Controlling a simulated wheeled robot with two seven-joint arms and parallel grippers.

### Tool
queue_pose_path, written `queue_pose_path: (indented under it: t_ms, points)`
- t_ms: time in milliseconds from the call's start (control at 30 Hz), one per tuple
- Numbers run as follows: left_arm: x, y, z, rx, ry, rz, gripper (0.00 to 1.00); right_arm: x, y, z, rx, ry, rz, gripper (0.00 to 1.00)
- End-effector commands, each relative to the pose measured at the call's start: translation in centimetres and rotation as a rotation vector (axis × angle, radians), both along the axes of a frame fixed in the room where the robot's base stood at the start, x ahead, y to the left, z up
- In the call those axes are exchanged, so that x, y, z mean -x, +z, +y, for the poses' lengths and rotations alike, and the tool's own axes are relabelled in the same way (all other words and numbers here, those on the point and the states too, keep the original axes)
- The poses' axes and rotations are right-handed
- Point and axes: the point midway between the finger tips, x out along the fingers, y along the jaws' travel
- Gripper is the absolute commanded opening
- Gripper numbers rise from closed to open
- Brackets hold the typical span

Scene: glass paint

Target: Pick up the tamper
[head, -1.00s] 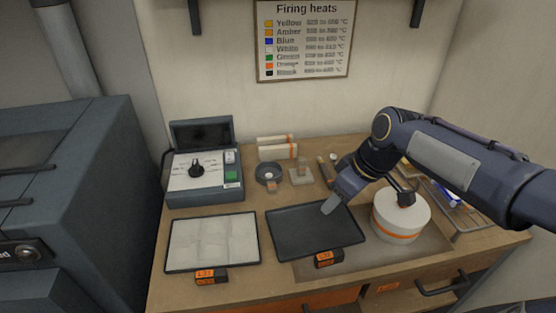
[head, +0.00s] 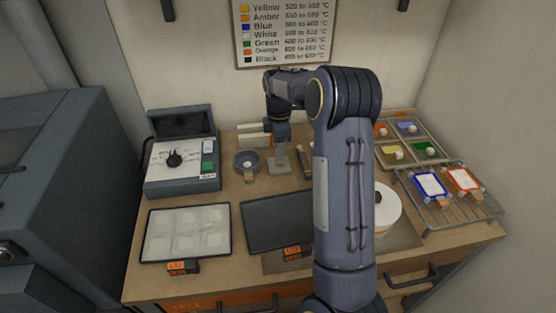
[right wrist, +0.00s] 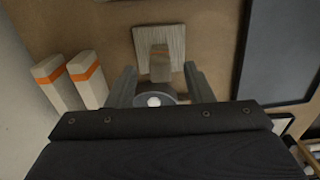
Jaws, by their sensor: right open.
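The tamper, a pale square plate with an upright handle (head: 279,160), stands on the bench between the round dark dish and the wooden sticks. In the right wrist view its plate and handle (right wrist: 160,62) lie ahead of my right gripper (right wrist: 160,80). That gripper is open, with one finger on each side of the handle in the picture and no contact visible. In the head view my right gripper (head: 282,135) points down just above the tamper. My left gripper is out of view.
The dark dish (head: 247,163) stands just left of the tamper, and white blocks with orange bands (right wrist: 85,78) stand close by. A black tray (head: 270,222) lies in front. A controller box (head: 182,180) is at left and a wire rack (head: 455,210) at right.

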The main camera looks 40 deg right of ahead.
Motion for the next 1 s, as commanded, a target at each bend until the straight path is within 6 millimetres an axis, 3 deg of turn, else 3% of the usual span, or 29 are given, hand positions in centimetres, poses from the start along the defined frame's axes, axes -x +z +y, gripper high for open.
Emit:
queue_pose_path:
  t_ms: [200,467,800,1000]
  points:
    - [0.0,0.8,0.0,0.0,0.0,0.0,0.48,0.1,-2.6,0.1,-0.002,-0.001,0.002,0.47]
    - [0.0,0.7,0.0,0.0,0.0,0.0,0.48,0.0,-2.8,0.1,-0.001,-0.001,0.0,0.46]
    - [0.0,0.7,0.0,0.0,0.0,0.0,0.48,0.0,-2.8,0.1,-0.001,-0.002,0.0,0.01]
    - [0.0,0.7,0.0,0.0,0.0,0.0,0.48,0.0,-2.7,0.1,-0.001,-0.001,-0.002,0.0]
